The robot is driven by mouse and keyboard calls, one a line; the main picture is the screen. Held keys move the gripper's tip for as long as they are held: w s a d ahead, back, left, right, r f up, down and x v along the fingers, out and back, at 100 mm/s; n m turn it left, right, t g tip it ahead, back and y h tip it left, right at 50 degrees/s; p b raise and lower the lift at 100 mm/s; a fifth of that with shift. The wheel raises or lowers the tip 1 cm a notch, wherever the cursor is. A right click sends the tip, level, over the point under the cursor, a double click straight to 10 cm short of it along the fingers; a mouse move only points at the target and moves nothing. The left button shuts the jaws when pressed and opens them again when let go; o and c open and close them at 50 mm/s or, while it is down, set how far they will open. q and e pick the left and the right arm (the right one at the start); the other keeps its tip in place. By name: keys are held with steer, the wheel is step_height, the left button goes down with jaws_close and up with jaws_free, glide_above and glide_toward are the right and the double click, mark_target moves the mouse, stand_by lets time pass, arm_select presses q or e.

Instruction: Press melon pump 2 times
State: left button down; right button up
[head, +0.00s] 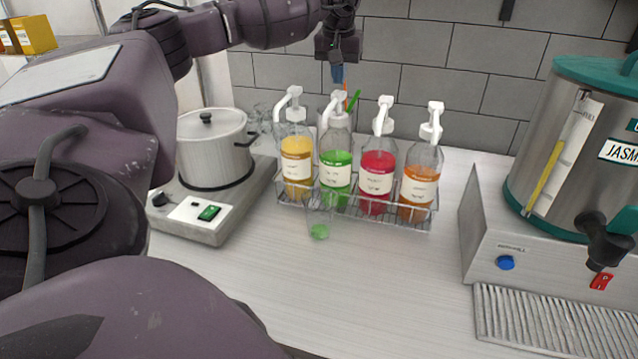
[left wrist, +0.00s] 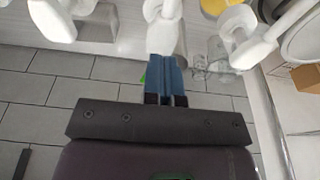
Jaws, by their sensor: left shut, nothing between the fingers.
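Four pump bottles stand in a wire rack (head: 385,215). The one with green liquid (head: 335,172), second from left, appears to be the melon one; its label is too small to read. Its white pump head (head: 336,103) stands upright. A clear cup (head: 319,222) with a little green liquid at its bottom stands in front of the rack below this pump. My left gripper (head: 338,74) points down, shut and empty, above and seemingly behind the green bottle's pump. In the left wrist view its blue fingertips (left wrist: 165,72) are just below a white pump head (left wrist: 162,14). My right gripper is not in view.
Yellow (head: 296,165), red (head: 377,180) and orange (head: 419,182) bottles stand close beside it. A pot (head: 214,150) on a cooker is at left, a large tea dispenser (head: 570,140) at right. The counter in front is clear.

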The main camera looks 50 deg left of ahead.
mark_target(339, 93)
arm_select(q)
steer(key=shift+f, duration=0.2)
steer(key=shift+f, duration=0.7)
steer(key=shift+f+b, duration=0.75)
steer(key=shift+f, duration=0.95)
steer(key=shift+r+p, duration=0.85)
steer(key=shift+r, duration=1.75)
steer(key=shift+r, duration=3)
